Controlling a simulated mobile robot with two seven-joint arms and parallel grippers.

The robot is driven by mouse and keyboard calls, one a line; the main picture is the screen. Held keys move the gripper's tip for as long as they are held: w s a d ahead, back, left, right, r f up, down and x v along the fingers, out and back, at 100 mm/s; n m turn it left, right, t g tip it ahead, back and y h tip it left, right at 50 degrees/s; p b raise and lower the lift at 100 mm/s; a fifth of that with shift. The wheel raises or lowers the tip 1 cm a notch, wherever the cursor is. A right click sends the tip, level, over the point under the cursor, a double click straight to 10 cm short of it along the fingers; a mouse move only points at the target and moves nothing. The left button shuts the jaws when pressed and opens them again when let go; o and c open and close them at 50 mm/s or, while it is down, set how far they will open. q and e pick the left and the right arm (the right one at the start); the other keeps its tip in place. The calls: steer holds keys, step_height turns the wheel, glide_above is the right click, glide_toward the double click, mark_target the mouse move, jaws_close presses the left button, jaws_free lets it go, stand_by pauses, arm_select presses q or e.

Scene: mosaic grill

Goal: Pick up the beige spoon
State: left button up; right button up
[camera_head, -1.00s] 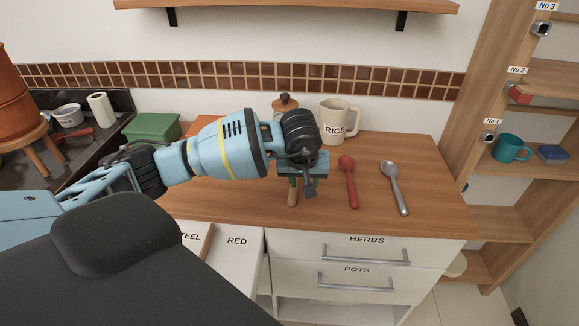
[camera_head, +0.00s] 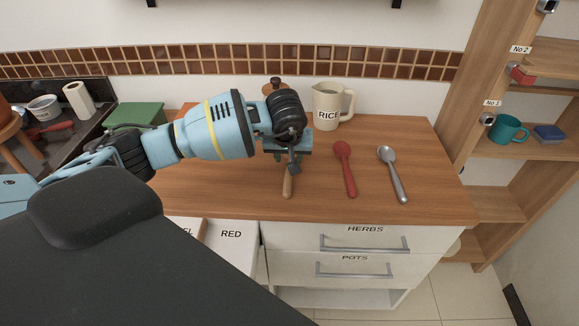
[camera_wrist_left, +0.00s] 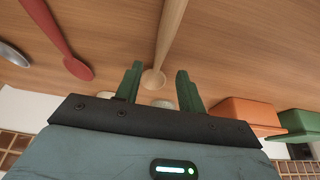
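The beige spoon (camera_head: 287,184) lies on the wooden counter under my left gripper (camera_head: 289,150); only its handle shows in the head view. In the left wrist view the spoon (camera_wrist_left: 170,32) runs from the top edge down to its bowl, which appears between the two green fingers. My left gripper (camera_wrist_left: 160,78) is open, with nothing clasped; its height above the spoon is hard to tell. A red spoon (camera_head: 344,168) and a metal spoon (camera_head: 392,172) lie to the right. My right gripper is not in view.
A RICE pitcher (camera_head: 328,107) and a wooden-lidded jar (camera_head: 275,88) stand at the back. A green box (camera_head: 136,114) is at the left, and an orange box (camera_wrist_left: 248,115) shows in the wrist view. Drawers lie below the counter.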

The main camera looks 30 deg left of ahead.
arm_select(q)
steer(key=shift+x, duration=2.6)
jaws_close()
